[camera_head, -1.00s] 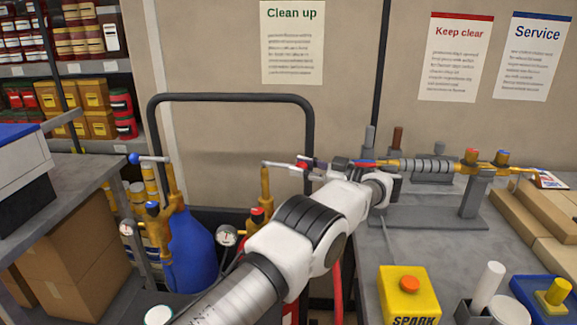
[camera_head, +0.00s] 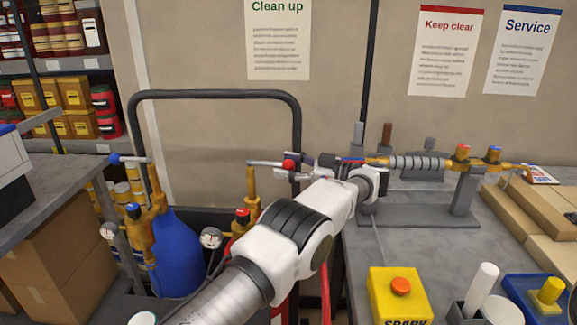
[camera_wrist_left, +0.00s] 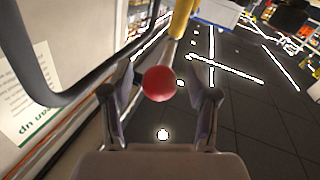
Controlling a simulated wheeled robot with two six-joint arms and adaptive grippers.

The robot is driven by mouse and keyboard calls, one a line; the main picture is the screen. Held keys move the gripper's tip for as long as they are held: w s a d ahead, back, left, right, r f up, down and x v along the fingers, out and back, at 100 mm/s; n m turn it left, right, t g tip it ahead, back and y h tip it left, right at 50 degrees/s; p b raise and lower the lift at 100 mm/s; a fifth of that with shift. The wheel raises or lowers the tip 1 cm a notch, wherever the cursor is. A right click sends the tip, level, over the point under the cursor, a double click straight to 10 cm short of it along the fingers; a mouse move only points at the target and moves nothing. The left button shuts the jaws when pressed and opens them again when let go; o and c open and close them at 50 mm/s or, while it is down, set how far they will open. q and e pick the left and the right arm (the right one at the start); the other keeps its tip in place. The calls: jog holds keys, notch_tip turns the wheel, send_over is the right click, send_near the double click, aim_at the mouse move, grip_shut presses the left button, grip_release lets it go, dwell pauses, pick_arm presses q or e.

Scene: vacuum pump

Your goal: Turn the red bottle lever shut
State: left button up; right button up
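The red bottle lever is a grey rod ending in a red ball (camera_head: 288,165). It sticks out to the right from the top of a yellow-brown valve (camera_head: 252,188) in the head view. My left gripper (camera_head: 292,171) reaches the ball from the right. In the left wrist view the red ball (camera_wrist_left: 159,83) sits between the two spread fingers of my left gripper (camera_wrist_left: 162,88), with gaps on both sides. The rod runs from the ball up to the yellow valve stem (camera_wrist_left: 181,20). My left arm hides the bottle below. My right gripper is not in view.
A black trolley handle (camera_head: 215,94) arches behind the levers. A blue bottle (camera_head: 178,255) with a blue-ended lever (camera_head: 130,159) stands to the left. A grey bench (camera_head: 365,250) at the right carries a pipe assembly (camera_head: 420,163) and a yellow SPARK box (camera_head: 399,298).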

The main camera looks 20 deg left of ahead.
pick_arm(q)
jog(key=shift+r, duration=0.15)
jog(key=shift+d+r, duration=0.1)
jog(key=shift+r, duration=0.2)
notch_tip(320, 180, up, 9)
jog(key=shift+r, duration=0.1)
